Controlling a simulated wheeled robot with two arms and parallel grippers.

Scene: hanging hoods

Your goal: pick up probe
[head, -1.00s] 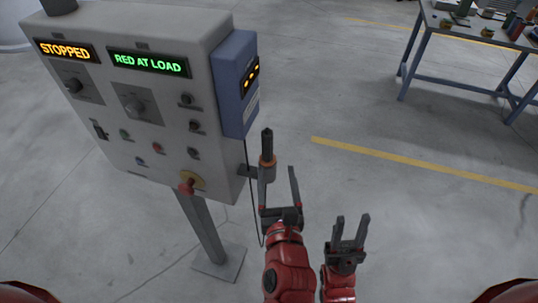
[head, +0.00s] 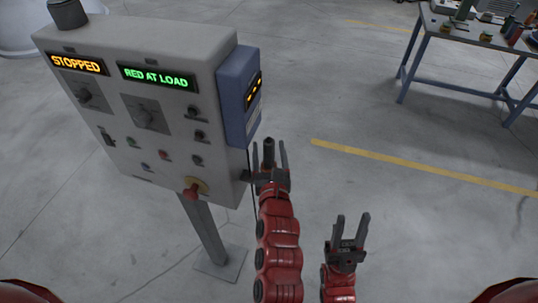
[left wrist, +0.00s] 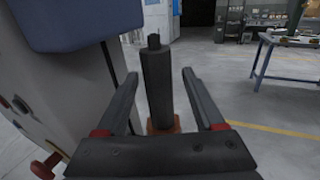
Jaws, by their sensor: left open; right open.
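The probe (head: 268,152) is a dark upright cylinder with a narrower tip, beside the control panel's right side. In the left wrist view the probe (left wrist: 156,85) stands between my open fingers, with an orange-brown collar (left wrist: 163,126) at its foot. My left gripper (head: 269,160) is open around the probe; its fingers also show in the left wrist view (left wrist: 158,98). Gaps show on both sides, and I see no finger touching it. The probe's lower part and holder are mostly hidden by my gripper in the head view. My right gripper (head: 350,230) is open and empty, lower right.
The grey control panel (head: 120,125) stands on a post at left, showing STOPPED and RED AT LOAD. A blue box (head: 238,100) is on its right side, close to my left gripper. A workbench (head: 475,45) stands far right. Floor between is clear.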

